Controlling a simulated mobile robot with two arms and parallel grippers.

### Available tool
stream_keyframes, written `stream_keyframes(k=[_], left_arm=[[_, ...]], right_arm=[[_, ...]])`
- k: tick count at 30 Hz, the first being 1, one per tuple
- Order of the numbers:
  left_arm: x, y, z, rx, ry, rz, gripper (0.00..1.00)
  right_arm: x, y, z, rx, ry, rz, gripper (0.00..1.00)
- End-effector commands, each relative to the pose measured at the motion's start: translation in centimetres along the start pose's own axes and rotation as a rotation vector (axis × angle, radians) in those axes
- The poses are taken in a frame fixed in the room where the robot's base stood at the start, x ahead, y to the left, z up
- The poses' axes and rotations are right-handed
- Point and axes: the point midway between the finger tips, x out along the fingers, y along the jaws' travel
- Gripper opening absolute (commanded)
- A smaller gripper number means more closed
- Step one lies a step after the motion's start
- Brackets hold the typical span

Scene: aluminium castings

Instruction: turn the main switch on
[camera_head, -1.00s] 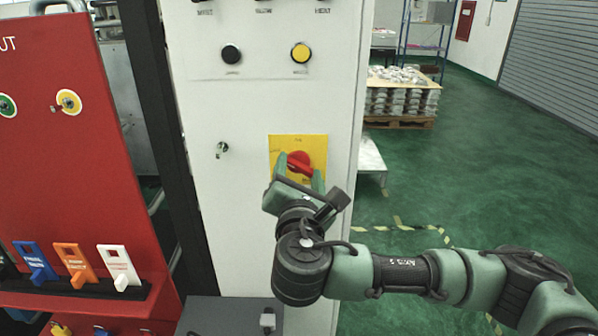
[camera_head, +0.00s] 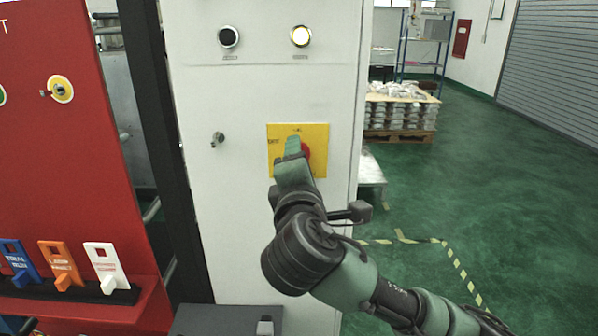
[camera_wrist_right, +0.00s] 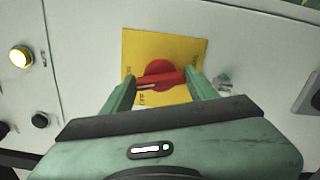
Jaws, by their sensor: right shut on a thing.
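The main switch is a red rotary knob (camera_head: 306,152) on a yellow plate (camera_head: 318,133) on the white cabinet front. In the head view my right gripper (camera_head: 297,150) covers most of the knob. In the right wrist view the red knob (camera_wrist_right: 160,78) sits between the two green fingers of my right gripper (camera_wrist_right: 160,88), on the yellow plate (camera_wrist_right: 190,48). The fingers are shut on the handle bar of the knob, one at each end. The plate's lettering is too small to read surely. My left gripper is not in view.
A red panel (camera_head: 60,170) with coloured tags stands at the left. Green floor (camera_head: 480,180) is open at the right.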

Motion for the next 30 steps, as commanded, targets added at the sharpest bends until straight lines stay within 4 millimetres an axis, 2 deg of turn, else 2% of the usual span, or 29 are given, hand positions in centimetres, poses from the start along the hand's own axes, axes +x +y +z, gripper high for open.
stream_keyframes(k=[1,12,30], left_arm=[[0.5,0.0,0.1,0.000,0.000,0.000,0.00],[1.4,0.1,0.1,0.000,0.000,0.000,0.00],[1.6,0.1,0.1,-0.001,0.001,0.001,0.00]], right_arm=[[0.0,-0.4,-0.2,0.041,0.002,-0.004,0.18],[0.0,-0.3,-0.2,0.249,0.003,-0.004,0.18],[0.0,-0.3,-0.1,0.307,0.002,-0.005,0.18]])
